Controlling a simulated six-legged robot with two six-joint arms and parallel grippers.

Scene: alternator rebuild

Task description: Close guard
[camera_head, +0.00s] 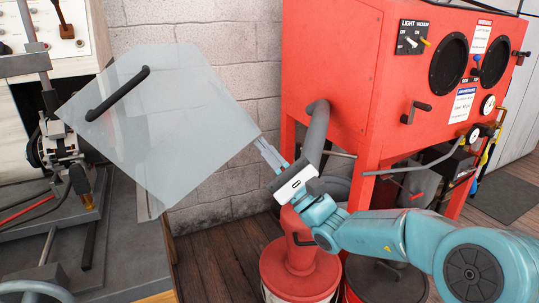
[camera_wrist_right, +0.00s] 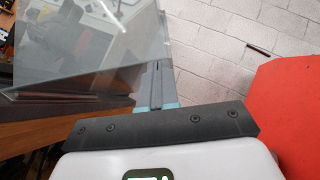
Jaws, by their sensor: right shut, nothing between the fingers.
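The guard (camera_head: 165,130) is a clear, tilted panel with a black handle (camera_head: 118,93), raised over the left workbench. It also shows at the left of the right wrist view (camera_wrist_right: 90,50). My right gripper (camera_head: 262,143) is shut and empty, with its fingertips at the guard's right edge. In the right wrist view the closed fingers (camera_wrist_right: 155,85) reach up beside the panel's edge. Whether they touch it I cannot tell. My left gripper is not in view.
A machine (camera_head: 62,150) stands on the grey bench behind and below the guard. A red blasting cabinet (camera_head: 345,70) stands at the right, with a red canister (camera_head: 300,270) below my right arm. A block wall (camera_head: 240,90) is behind.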

